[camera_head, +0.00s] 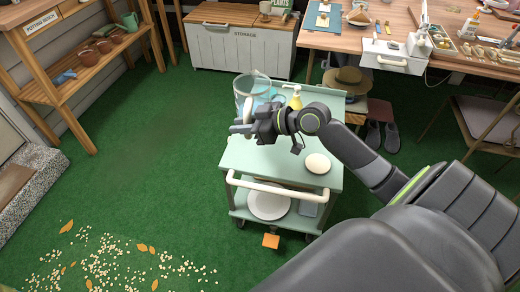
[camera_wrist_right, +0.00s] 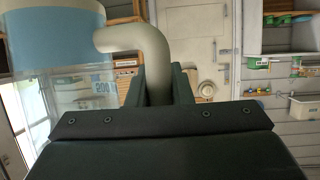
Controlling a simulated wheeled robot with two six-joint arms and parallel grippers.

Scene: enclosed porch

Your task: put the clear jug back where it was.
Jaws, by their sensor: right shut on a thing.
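The clear jug (camera_head: 250,84) shows at the far left part of the pale green trolley top (camera_head: 260,160) in the head view. It has blue liquid or a blue band inside and a cream handle. My right gripper (camera_head: 243,128) is shut on the jug's handle (camera_wrist_right: 150,48). In the right wrist view the handle passes between the two dark fingers, and the jug's body (camera_wrist_right: 62,95) fills the upper left. My arm hides part of the jug, and I cannot tell whether its base touches the trolley. My left gripper is not in view.
A yellow pump bottle (camera_head: 295,100) and a cream round lid or dish (camera_head: 317,163) are on the trolley. A white plate (camera_head: 268,206) lies on its lower shelf. Behind stand a white storage chest (camera_head: 235,48), a cluttered workbench (camera_head: 330,38) and a straw hat (camera_head: 347,78). Green floor is open at left.

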